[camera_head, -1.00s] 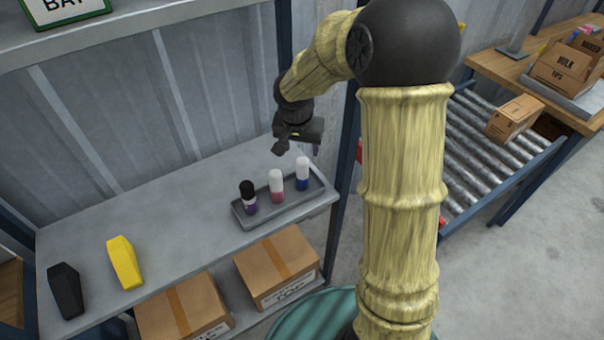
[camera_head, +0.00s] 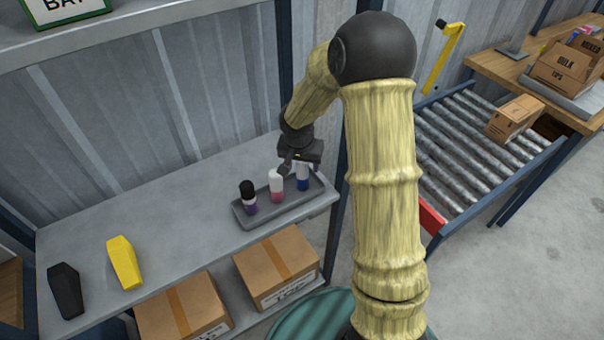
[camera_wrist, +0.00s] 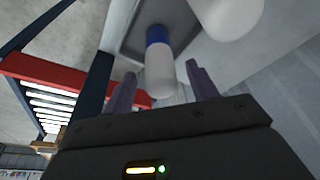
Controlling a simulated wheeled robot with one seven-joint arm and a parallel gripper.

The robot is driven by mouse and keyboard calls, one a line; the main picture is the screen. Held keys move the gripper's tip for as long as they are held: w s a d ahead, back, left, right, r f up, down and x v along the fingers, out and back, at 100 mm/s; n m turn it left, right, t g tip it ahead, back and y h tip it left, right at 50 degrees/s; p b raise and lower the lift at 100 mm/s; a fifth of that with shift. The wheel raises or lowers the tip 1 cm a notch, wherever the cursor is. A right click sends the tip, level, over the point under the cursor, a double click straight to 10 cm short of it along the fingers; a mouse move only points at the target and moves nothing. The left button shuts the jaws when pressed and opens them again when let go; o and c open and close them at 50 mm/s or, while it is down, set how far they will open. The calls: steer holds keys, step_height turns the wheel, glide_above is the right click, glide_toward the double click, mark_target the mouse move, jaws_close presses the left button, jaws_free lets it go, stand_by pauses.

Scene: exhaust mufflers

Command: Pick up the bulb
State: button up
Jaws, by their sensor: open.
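Three small capped cylinders stand on a grey tray (camera_head: 240,215) on the shelf; I cannot tell which one is the bulb. One is white over blue (camera_head: 303,184), one white over pink (camera_head: 276,187), one black over purple (camera_head: 249,198). My gripper (camera_head: 299,171) is open and empty, just above the white-and-blue one and partly hiding its top. In the wrist view, the white-and-blue cylinder (camera_wrist: 158,70) shows between my two spread fingers (camera_wrist: 160,88). Another white top (camera_wrist: 230,12) shows beyond, at the upper right.
A yellow block (camera_head: 124,262) and a black block (camera_head: 66,290) lie at the left of the shelf (camera_head: 170,215). Cardboard boxes (camera_head: 275,268) sit on the lower shelf. A shelf post (camera_head: 335,225) stands right of the tray. A roller conveyor (camera_head: 470,150) is farther right.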

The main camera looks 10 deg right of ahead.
steer(key=x, duration=0.4)
steer(key=shift+a, duration=0.1)
steer(key=shift+s, duration=0.1)
steer(key=shift+c, duration=0.2)
steer(key=shift+r, duration=0.1)
steer(key=c, duration=1)
